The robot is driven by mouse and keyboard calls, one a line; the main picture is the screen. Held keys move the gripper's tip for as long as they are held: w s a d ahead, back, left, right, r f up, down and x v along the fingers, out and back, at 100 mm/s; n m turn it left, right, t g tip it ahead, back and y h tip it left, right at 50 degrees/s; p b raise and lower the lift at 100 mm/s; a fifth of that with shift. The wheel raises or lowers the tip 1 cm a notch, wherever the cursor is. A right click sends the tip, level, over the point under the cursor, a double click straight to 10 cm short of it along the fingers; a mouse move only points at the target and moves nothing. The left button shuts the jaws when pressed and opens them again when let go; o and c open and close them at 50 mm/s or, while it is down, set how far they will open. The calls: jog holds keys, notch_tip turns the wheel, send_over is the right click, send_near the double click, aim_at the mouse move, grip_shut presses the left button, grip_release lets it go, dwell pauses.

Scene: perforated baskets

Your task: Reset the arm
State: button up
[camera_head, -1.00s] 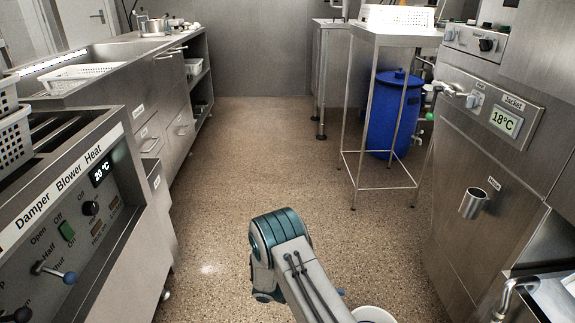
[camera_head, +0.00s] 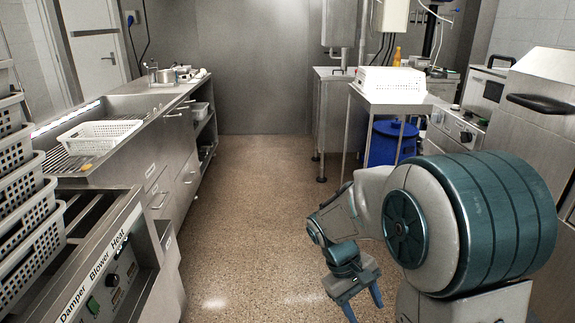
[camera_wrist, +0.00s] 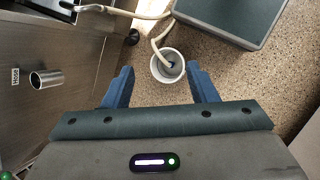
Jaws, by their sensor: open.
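My gripper (camera_head: 362,303) hangs low over the floor at the lower middle right of the head view, with its blue fingers pointing down. In the wrist view my gripper (camera_wrist: 161,75) has its two blue fingers spread wide apart. Nothing is held between them. My arm is folded at the right of the head view and hides part of the right-hand machines.
A white bucket (camera_wrist: 155,72) with a hose stands on the floor below. Perforated baskets (camera_head: 40,215) are stacked at left; another basket (camera_head: 100,134) lies by the sink. A blue barrel (camera_head: 383,150) stands under the right table. The middle aisle is clear.

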jog(key=s+r+m+t+y+p, duration=0.2)
jog(key=s+r+p, duration=0.3)
jog(key=r, duration=0.6)
jog(key=s+a+r+m+t+y+p, duration=0.1)
jog(key=s+r+m+t+y+p, duration=0.1)
jog(key=r+p, duration=0.5)
notch_tip(320, 180, up, 4)
jog(key=s+m+t, duration=0.1)
jog(key=s, duration=0.1)
jog(key=shift+s+t+y, duration=0.3)
jog(key=shift+s+y, duration=0.1)
